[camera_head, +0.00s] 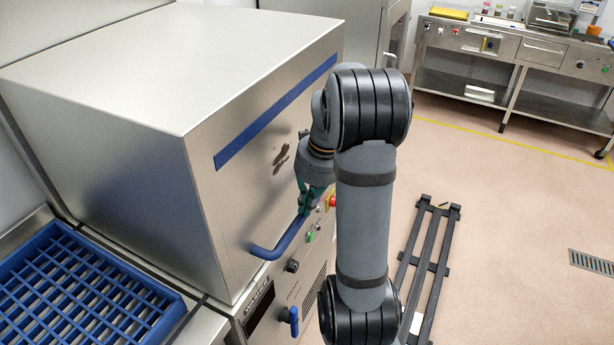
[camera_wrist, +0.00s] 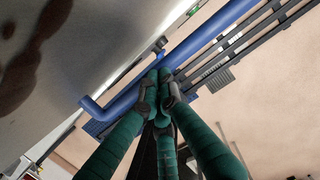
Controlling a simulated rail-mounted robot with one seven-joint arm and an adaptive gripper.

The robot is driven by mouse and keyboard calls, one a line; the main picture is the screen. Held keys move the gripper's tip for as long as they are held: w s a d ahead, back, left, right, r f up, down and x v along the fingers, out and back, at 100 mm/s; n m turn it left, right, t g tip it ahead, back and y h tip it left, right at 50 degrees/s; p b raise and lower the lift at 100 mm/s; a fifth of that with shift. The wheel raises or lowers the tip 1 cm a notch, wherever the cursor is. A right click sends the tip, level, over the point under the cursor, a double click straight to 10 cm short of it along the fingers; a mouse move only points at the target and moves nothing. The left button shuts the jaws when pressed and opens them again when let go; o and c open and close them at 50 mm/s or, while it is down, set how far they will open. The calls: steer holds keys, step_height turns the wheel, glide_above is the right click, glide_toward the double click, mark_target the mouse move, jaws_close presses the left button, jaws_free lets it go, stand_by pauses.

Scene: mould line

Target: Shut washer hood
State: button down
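The washer hood (camera_head: 200,180) is a large brushed-steel box with a blue stripe and dark smudges on its front. It sits low over the washer base (camera_head: 255,310), and I cannot tell if a thin gap remains. Its blue bar handle (camera_head: 275,246) runs along the lower front and crosses the wrist view (camera_wrist: 205,42). My gripper (camera_head: 308,208) is at the handle's far part, partly hidden by my arm. In the wrist view its green fingers (camera_wrist: 160,76) are drawn together, with tips overlapping the handle. The bar does not show clamped between them; contact is unclear.
A blue grid rack (camera_head: 85,290) lies on the counter at left. A control panel with knobs and a red button (camera_head: 332,200) is below the handle. Open floor extends to a steel workbench (camera_head: 515,60) at the back.

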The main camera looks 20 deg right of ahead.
steer(key=shift+s+f, duration=0.1)
steer(key=shift+s, duration=0.05)
steer(key=shift+r+p, duration=0.35)
steer(key=shift+p, duration=0.05)
steer(key=p+v, duration=0.2)
steer(key=v, duration=1.1)
steer(key=shift+w+r+p, duration=0.2)
steer(key=shift+r+p, duration=0.05)
steer(key=shift+p, duration=0.1)
